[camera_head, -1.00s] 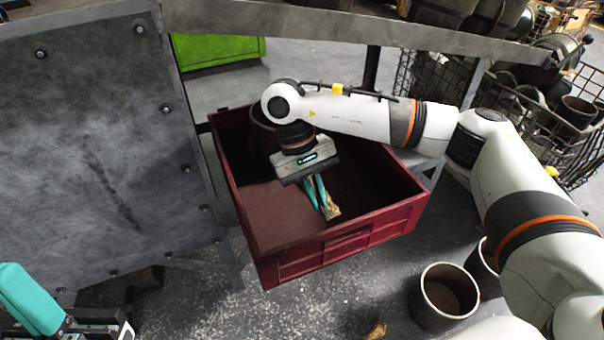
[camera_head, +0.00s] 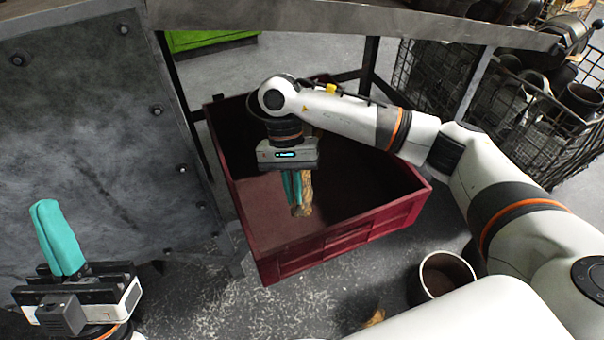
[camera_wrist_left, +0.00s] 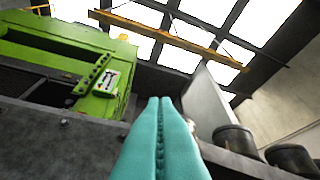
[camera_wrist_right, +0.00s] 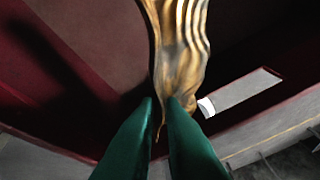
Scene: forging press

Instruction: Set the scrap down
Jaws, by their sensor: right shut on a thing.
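The scrap (camera_head: 306,192) is a rough, golden-brown, ridged strip. My right gripper (camera_head: 293,198) is shut on it inside the red bin (camera_head: 345,238), with the fingers pointing down. In the right wrist view the scrap (camera_wrist_right: 180,55) runs up from between the green fingertips (camera_wrist_right: 160,105). I cannot tell whether it touches the bin floor. My left gripper (camera_head: 55,235) is at the lower left, away from the bin, with its teal fingers pointing up. In the left wrist view its fingers (camera_wrist_left: 160,105) are together and empty.
A grey metal panel (camera_head: 90,130) stands left of the bin, and a table edge (camera_head: 350,28) crosses behind it. A hollow cylinder (camera_head: 445,272) and a small brown piece (camera_head: 375,318) lie on the floor in front. A wire basket (camera_head: 530,120) of parts stands right.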

